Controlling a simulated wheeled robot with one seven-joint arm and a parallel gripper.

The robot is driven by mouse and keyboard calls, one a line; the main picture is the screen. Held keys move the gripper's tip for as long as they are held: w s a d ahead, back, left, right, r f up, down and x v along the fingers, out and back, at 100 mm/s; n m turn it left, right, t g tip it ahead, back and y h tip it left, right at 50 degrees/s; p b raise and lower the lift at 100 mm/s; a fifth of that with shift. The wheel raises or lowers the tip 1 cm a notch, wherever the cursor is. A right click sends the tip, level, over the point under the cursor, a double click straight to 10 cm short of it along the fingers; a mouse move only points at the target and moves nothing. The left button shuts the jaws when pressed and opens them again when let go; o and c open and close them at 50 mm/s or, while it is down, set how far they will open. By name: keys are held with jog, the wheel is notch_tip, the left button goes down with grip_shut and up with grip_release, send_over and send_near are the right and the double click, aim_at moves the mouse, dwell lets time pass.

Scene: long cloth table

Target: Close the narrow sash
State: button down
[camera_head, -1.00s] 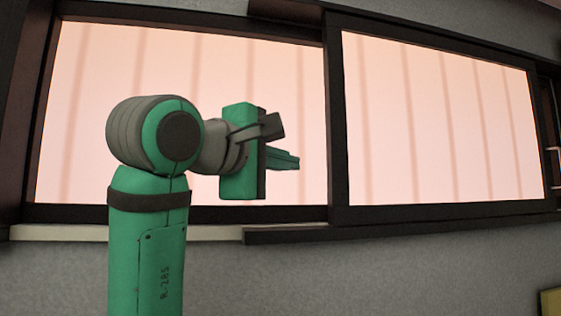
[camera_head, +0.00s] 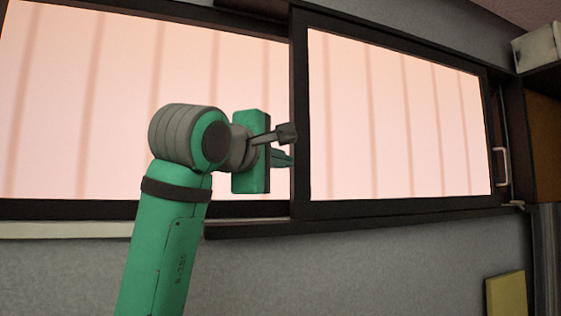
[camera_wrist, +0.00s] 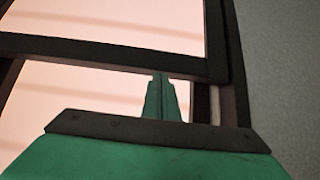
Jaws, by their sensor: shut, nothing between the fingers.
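The window has two glazed sashes in dark frames. The right sash (camera_head: 400,207) appears narrower and sits in front of the left sash (camera_head: 70,209). A dark strip with a pale handle (camera_head: 502,165) shows just right of the right sash. My gripper (camera_head: 291,159) is shut and empty, its fingertips at the left upright of the right sash. In the wrist view, the shut fingers (camera_wrist: 161,82) point at that dark upright (camera_wrist: 110,52), their tips at or very near its edge; I cannot tell whether they touch. Pale pane shows on both sides of the upright.
A pale sill (camera_head: 70,230) runs below the window above a grey wall (camera_head: 350,260). A yellow block (camera_head: 506,294) stands low at the right. A tall brown cabinet (camera_head: 548,150) with a pale box (camera_head: 540,47) on top is at the far right.

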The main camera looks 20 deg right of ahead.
aim_at(375, 165)
jog(key=shift+d, duration=0.1)
jog(key=d, duration=2.1)
jog(key=shift+w+d, duration=0.25)
jog(key=shift+w, duration=0.05)
jog(key=shift+d, duration=0.55)
